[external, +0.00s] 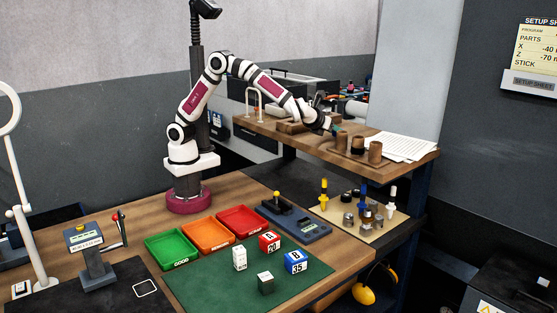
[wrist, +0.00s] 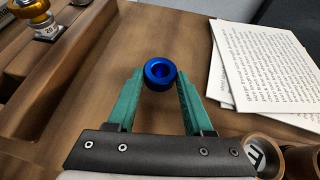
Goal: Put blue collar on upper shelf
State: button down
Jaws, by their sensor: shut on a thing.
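The blue collar (wrist: 160,67), a short ring with a round bore, sits between the green fingertips of my gripper (wrist: 160,82) in the wrist view. My gripper is shut on it. In the external view my gripper (external: 331,130) is over the wooden upper shelf (external: 292,143), left of the brown cylinders. The collar cannot be made out there. The bare wood of the upper shelf (wrist: 203,62) fills most of the wrist view below the collar. Whether the collar touches the wood or hangs just above it, I cannot tell.
Printed sheets (external: 398,147) lie on the shelf's right part. Brown cylinders (external: 358,146) stand near its front edge. A wooden tray (wrist: 68,72) with a gold-topped tool holder (wrist: 37,12) is at the left in the wrist view. Bare wood lies around the collar.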

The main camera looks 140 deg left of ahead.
jog(key=shift+f, duration=0.35)
jog(key=shift+f, duration=0.1)
jog(key=shift+f, duration=0.1)
jog(key=shift+c, duration=1.5)
grip_release()
